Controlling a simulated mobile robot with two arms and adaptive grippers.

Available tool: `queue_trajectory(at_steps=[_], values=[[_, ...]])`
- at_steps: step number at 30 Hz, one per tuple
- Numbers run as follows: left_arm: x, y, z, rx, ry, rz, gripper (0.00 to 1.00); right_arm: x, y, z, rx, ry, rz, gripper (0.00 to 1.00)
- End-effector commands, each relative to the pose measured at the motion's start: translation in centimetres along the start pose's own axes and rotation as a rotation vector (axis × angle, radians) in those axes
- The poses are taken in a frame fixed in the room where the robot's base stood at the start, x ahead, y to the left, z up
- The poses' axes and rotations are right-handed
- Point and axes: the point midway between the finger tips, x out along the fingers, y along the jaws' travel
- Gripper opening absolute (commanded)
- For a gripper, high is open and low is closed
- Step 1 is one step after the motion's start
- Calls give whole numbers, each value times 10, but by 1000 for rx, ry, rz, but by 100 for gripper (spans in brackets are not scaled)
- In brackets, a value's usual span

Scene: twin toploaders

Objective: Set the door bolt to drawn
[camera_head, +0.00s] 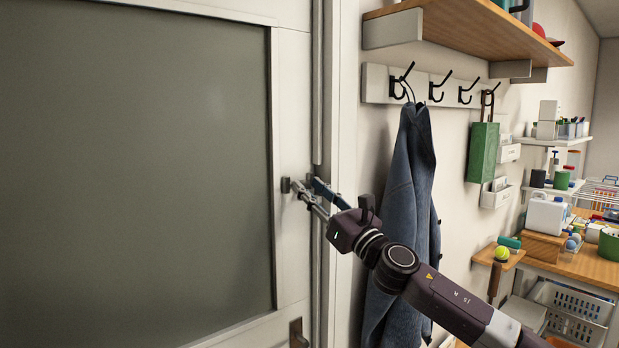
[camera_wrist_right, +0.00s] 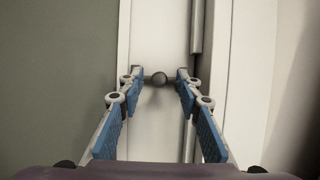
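The white door with a grey-green panel (camera_head: 135,150) fills the left of the head view. The bolt shows as a small dark metal knob (camera_head: 285,185) on the door's right stile. In the right wrist view the round knob (camera_wrist_right: 160,79) sits centred between the fingertips, with a gap on each side. My right gripper (camera_head: 308,188) is open, its fingers pointing at the door around the knob. In the right wrist view its blue-padded fingers (camera_wrist_right: 160,76) are spread. The rest of the bolt is hard to make out. My left gripper is not in view.
A door handle (camera_head: 298,334) is low on the stile. A blue garment (camera_head: 403,200) hangs from the hook rail (camera_head: 377,84) beside the frame, behind my right arm. A wooden shelf (camera_head: 470,30) is above; a cluttered bench (camera_head: 580,268) stands at right.

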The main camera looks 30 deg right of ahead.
Motion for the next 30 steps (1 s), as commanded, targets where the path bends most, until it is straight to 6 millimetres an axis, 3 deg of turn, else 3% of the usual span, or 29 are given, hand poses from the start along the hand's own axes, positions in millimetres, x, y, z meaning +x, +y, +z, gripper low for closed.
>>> queue_trajectory(at_steps=[12, 21, 30], values=[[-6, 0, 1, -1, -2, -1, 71, 9, 1, -1, 0, 1, 1, 32], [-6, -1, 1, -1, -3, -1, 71, 8, 1, -1, 0, 1, 1, 1], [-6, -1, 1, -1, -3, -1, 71, 8, 1, -1, 0, 1, 1, 0]])
